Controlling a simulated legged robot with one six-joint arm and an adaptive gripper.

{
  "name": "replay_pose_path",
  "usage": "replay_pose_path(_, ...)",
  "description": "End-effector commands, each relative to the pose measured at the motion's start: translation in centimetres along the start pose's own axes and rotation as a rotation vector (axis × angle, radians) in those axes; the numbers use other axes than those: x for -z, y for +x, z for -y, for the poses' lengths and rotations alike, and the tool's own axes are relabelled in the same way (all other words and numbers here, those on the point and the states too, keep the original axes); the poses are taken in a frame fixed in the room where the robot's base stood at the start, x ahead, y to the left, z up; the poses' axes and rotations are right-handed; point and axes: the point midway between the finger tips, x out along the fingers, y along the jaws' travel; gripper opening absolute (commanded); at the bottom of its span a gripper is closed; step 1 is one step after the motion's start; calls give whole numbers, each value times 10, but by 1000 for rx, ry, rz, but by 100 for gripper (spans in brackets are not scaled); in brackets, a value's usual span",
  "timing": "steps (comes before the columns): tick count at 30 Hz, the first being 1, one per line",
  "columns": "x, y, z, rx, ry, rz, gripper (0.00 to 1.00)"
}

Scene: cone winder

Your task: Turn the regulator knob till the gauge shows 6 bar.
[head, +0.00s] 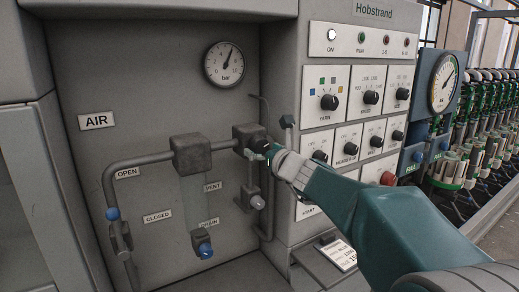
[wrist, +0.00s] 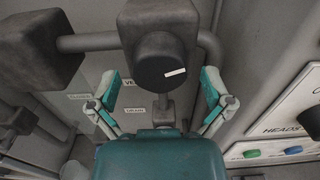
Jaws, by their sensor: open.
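The regulator knob (wrist: 160,62) is a round dark knob with a white mark toward its right side, on a grey block. In the head view the knob (head: 257,145) is partly hidden by my gripper (head: 267,153). In the wrist view my gripper (wrist: 162,88) is open, one teal-padded finger to each side of the knob's lower part. I cannot tell whether either finger touches it. The round white pressure gauge (head: 224,65), marked bar, is on the panel above. Its needle points up and slightly right; the small numbers are hard to read.
Grey pipes (head: 148,159) run left from the regulator block to a blue-ended valve handle (head: 112,214). A second blue-ended handle (head: 205,249) hangs below. Right of the recess is a control panel (head: 362,100) with several knobs. A second gauge (head: 443,82) is farther right.

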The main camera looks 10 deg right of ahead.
Motion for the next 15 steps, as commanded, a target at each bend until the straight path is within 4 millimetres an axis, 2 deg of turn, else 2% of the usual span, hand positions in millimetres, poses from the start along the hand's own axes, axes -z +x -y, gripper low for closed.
replay_pose_path(10,0,6,0,-1,0,1,100)
replay_pose_path(11,0,6,0,-1,0,1,87)
replay_pose_path(12,0,6,0,0,0,1,69)
replay_pose_path(14,0,5,0,0,0,1,42)
replay_pose_path(15,0,5,0,0,0,1,24)
